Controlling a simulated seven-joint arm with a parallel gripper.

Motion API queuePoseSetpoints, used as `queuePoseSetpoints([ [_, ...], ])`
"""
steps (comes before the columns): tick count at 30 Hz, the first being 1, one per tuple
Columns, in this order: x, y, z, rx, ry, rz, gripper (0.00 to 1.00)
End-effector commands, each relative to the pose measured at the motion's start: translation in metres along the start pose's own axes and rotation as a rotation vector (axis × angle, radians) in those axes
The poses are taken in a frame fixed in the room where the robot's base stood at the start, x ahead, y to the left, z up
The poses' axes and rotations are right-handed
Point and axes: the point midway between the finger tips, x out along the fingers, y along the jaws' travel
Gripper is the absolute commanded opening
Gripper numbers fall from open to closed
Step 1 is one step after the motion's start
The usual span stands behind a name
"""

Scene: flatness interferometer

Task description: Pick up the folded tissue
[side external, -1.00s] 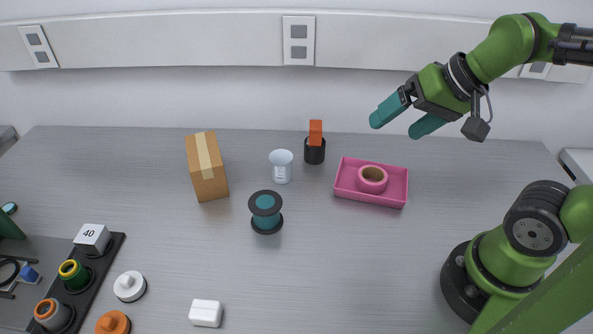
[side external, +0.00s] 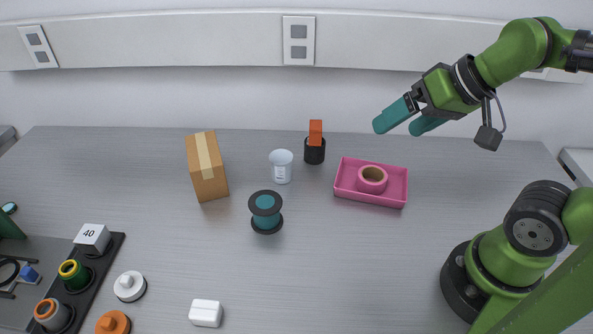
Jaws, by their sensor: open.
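A small white block-like item (side external: 206,313), which looks like the folded tissue, lies on the table near the front edge, left of centre. My gripper (side external: 394,122) is high at the back right, in front of the wall and above the pink tray. Its two teal fingers are apart with nothing between them. It is far from the white item, which is fully visible.
A pink tray (side external: 346,190) holds a pink tape roll (side external: 372,180). A teal spool (side external: 266,212), a beaker (side external: 282,166), a black cup with an orange block (side external: 315,151) and a cardboard box (side external: 207,167) stand mid-table. A white knobbed disc (side external: 129,286) and orange one (side external: 113,323) lie left.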

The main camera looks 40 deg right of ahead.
Motion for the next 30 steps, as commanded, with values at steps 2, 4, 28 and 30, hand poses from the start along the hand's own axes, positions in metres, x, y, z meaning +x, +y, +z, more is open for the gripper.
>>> queuePoseSetpoints([
  [2,0.000,0.000,0.000,0.000,0.000,0.000,0.83],
  [4,0.000,0.000,0.000,0.000,0.000,0.000,0.83],
  [28,0.100,-0.177,0.028,-0.194,-0.469,0.059,0.83],
  [30,0.116,-0.205,0.041,-0.175,-0.508,0.104,0.83],
])
